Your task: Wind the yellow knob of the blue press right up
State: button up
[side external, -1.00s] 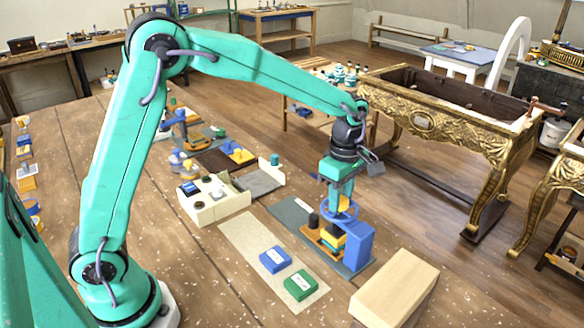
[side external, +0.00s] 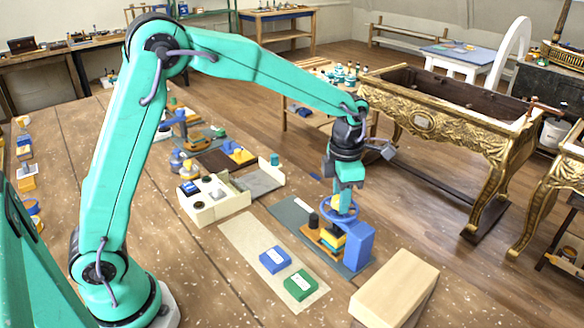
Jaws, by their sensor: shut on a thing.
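The blue press (side external: 358,246) stands on a grey base plate at the right side of the table, with a round blue handwheel (side external: 327,214) at its top. The yellow knob (side external: 335,204) shows in part above the wheel, between my jaws. My gripper (side external: 341,206) points down from above and is shut on the yellow knob; its fingers hide much of it. Below the wheel, a yellow block and dark parts sit on an orange-brown piece in the press.
A pale wooden block (side external: 396,287) lies to the right in front of the press. A blue box (side external: 275,260) and a green box (side external: 300,284) lie on a beige strip to the left. A cream tray (side external: 214,207) stands farther left. A gilt console (side external: 440,122) stands behind.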

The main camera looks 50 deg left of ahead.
jog(key=shift+f+n, duration=0.25)
jog(key=shift+n, duration=0.55)
jog(key=o, duration=1)
jog(key=shift+r, duration=0.1)
jog(key=shift+r, duration=0.1)
jog(key=shift+r, duration=3.85)
